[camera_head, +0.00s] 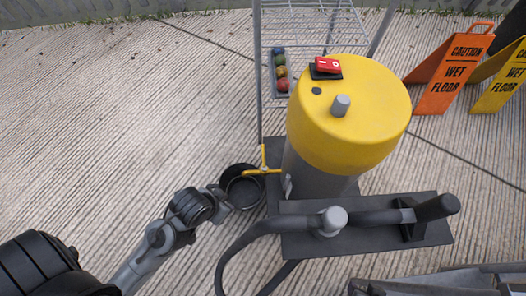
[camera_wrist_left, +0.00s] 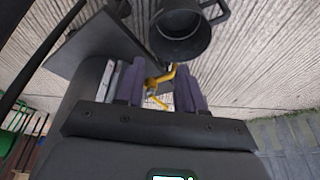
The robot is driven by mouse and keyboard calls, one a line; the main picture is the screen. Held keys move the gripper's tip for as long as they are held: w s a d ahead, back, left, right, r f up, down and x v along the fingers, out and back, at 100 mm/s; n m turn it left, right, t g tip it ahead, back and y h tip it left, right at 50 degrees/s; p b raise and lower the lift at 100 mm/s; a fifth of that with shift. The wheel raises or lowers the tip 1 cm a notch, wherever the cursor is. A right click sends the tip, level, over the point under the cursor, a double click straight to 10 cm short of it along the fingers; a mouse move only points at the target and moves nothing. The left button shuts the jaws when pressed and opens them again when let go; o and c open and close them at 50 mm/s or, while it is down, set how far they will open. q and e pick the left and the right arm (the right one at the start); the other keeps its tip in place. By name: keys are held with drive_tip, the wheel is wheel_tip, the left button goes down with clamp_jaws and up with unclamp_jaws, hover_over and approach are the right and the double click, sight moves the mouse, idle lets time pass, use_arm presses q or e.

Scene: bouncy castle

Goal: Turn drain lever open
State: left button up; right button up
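The yellow drain lever (camera_head: 263,157) sticks out from a yellow spout at the lower left side of the grey tank with a yellow top (camera_head: 350,110). A black mug-shaped bucket (camera_head: 243,188) stands on the ground beneath the spout. My left gripper (camera_head: 224,197) is beside the bucket's lower left, short of the lever in the head view. In the left wrist view, its two dark fingers are apart, and the yellow spout and lever (camera_wrist_left: 158,84) show in the gap between them. I cannot tell whether they touch. The bucket (camera_wrist_left: 180,30) shows beyond the fingertips. My right gripper is not in view.
A red switch (camera_head: 326,66) sits on the tank top. A black hose (camera_head: 255,235) curves near the front of the dark base plate (camera_head: 290,245). A wire rack (camera_head: 310,20) with coloured balls and wet-floor signs (camera_head: 455,68) stand behind. The left concrete is clear.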

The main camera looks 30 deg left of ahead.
use_arm(q)
wheel_tip(320, 180, down, 6)
drive_tip(key=s+a+f+n+g, duration=0.1)
drive_tip(key=a+g, duration=0.1)
drive_tip(key=n+h+p, duration=0.2)
drive_tip(key=n+p, duration=0.5)
drive_tip(key=p, duration=1)
approach(263, 148)
drive_tip(key=b+x, duration=0.6)
drive_tip(key=x, duration=0.1)
drive_tip(key=shift+w+d+f, duration=0.1)
drive_tip(key=shift+f, duration=0.25)
clamp_jaws()
